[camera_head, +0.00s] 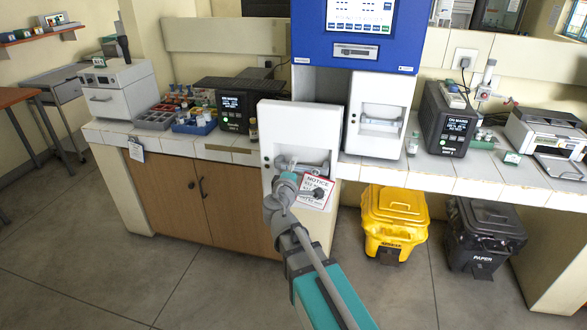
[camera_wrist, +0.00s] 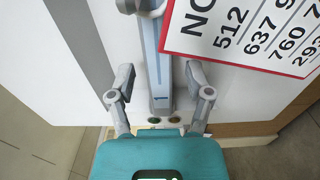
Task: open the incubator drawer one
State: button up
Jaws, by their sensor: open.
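The incubator (camera_head: 355,40) is a blue-and-white unit with a lit screen, on the counter. Its left drawer front (camera_head: 298,125) stands out past the counter edge, towards me. The right drawer front (camera_head: 381,100) sits back against the unit. A grey handle bar with a bluish strip (camera_wrist: 152,50) runs across the left front. My gripper (camera_wrist: 160,78) is open, with one finger on either side of the bar and gaps visible. In the head view, my gripper (camera_head: 300,182) is at the lower part of this front, partly hiding it.
A yellow bin (camera_head: 393,215) and a black bin (camera_head: 484,232) stand under the counter at the right. Open floor lies in front of the wooden cabinet (camera_head: 215,205).

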jog(key=v, duration=0.7)
jog(key=shift+w, duration=0.1)
jog(key=d+f+m+g+h, duration=0.1)
jog(key=d, duration=0.1)
jog(key=s+d+f+m+g+p, duration=0.1)
jog(key=d+m+g, duration=0.1)
jog(key=d, duration=0.1)
jog(key=d+f+m+g+h, duration=0.1)
jog(key=d+m, duration=0.1)
jog(key=d, duration=0.1)
jog(key=shift+s+f+g+h+p, duration=0.15)
jog(key=shift+g+h+p, duration=0.15)
jog(key=s+d+f+m+g+y+p, duration=0.3)
jog(key=s+d+f+m+g, duration=0.4)
jog(key=s+f+g, duration=0.15)
jog(key=shift+s+a+f+m+g+y+p, duration=0.2)
jog(key=shift+s+a+m+g+y, duration=0.2)
jog(key=shift+s+g+y, duration=0.4)
jog(key=shift+s+a+f+m+g+y+p, duration=0.1)
jog(key=shift+s+a+m+g+y+p, duration=0.15)
jog(key=shift+s+a+m+g+y, duration=0.5)
jog(key=shift+s+d+f+m+g+y+p, duration=0.15)
jog(key=shift+s+g+y, duration=0.35)
jog(key=shift+s+y, duration=0.55)
jog(key=shift+w+a+r, duration=0.1)
jog(key=shift+a, duration=0.05)
